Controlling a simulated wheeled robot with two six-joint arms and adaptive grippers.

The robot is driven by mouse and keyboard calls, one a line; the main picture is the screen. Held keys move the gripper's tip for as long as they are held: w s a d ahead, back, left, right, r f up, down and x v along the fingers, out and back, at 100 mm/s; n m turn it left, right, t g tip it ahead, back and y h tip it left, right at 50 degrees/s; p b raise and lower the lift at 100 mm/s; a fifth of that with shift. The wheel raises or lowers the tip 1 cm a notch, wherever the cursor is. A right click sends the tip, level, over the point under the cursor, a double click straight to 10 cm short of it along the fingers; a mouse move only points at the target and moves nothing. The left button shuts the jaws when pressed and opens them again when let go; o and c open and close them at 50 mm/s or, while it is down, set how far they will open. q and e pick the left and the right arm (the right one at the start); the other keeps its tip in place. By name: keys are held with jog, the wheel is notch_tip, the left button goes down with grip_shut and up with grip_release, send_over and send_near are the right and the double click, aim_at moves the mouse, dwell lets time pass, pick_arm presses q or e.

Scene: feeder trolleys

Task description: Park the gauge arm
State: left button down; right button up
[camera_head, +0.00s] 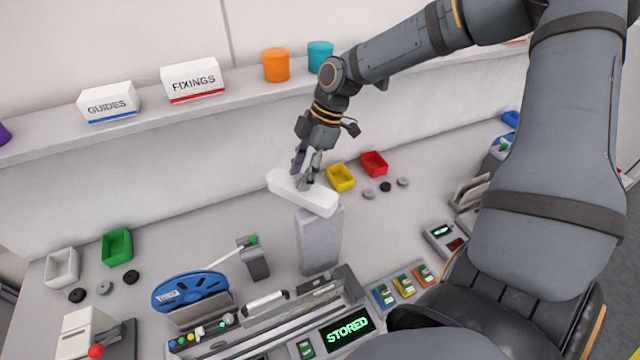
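A white bar (328,201), which looks like the gauge arm, lies across the top of a grey pillar (320,245) in the middle of the bench. It reaches from upper left to lower right. My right gripper (306,177) points down at the bar's left half, and its fingertips are at or just above the bar's top. Whether the fingers are closed on something there is too small to tell. My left gripper is out of view.
A blue reel (190,291) and a small grey post (255,262) stand left of the pillar. Yellow (341,177) and red (374,163) bins lie behind right. A shelf (230,100) runs along the back.

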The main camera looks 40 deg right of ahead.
aim_at(302, 174)
jog(key=shift+a, duration=0.1)
dwell(0.3)
notch_tip(302, 174, up, 8)
jog(key=p, duration=0.6)
dwell(0.4)
